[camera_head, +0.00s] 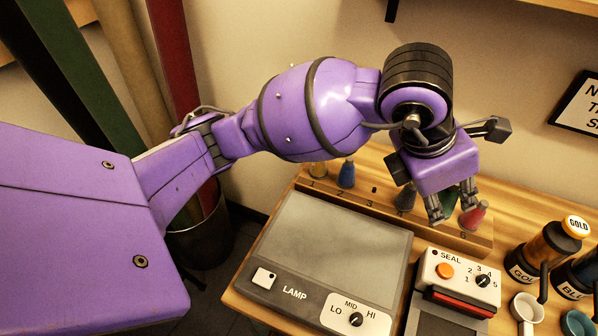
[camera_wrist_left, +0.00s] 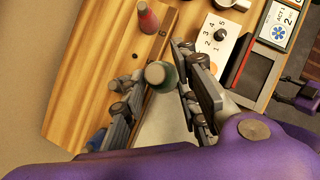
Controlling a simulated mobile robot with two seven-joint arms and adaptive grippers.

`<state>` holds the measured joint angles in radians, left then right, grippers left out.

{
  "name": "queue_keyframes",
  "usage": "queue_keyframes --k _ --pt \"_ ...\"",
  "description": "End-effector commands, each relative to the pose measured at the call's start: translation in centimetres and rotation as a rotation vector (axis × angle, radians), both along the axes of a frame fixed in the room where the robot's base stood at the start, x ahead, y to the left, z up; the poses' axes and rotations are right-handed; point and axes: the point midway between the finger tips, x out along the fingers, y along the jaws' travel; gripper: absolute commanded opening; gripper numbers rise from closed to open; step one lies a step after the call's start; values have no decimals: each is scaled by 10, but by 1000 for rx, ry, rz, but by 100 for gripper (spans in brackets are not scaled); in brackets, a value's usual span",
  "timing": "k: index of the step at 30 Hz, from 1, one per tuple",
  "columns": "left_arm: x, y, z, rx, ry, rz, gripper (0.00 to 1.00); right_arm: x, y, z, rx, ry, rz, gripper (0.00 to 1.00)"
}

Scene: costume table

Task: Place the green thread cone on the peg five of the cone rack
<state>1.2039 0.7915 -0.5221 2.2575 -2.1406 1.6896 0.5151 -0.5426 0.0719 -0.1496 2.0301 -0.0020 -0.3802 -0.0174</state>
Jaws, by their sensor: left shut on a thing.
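The green thread cone (camera_head: 449,198) is between the fingers of my left gripper (camera_head: 450,208), which is shut on it. In the wrist view the green cone (camera_wrist_left: 160,75) shows end-on between the two dark fingers. The wooden cone rack (camera_head: 342,205) has a row of numbered pegs. The fingers hide number 5. I cannot tell whether the green cone is on a peg or above it.
A lamp box (camera_head: 335,250) and a seal box (camera_head: 460,275) lie in front. Cups and dispensers (camera_head: 548,250) stand right. A purple and dark part, seemingly my right arm, shows at the wrist view's right edge.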

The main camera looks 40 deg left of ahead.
Motion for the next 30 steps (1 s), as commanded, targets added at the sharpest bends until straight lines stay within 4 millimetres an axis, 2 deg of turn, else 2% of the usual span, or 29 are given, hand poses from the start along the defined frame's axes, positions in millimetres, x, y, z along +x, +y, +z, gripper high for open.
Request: queue_keyframes --k 4,9,12,21,25,30 --pt "38 -1 -15 -2 2 2 4 2 0 2 0 -4 0 40" --pt "63 -2 -48 -2 2 -1 4 1 0 1 1 -3 1 40" --pt "73 -2 -59 -1 -1 -2 4 1 0 1 1 -2 1 40" --pt "89 -2 -78 -1 0 -1 4 -1 0 0 0 2 0 40" --pt "87 -2 -99 -1 0 -3 4 -3 0 -1 0 5 0 40" --pt "88 -2 -104 -2 -6 -3 4 -3 0 -1 0 5 0 40"
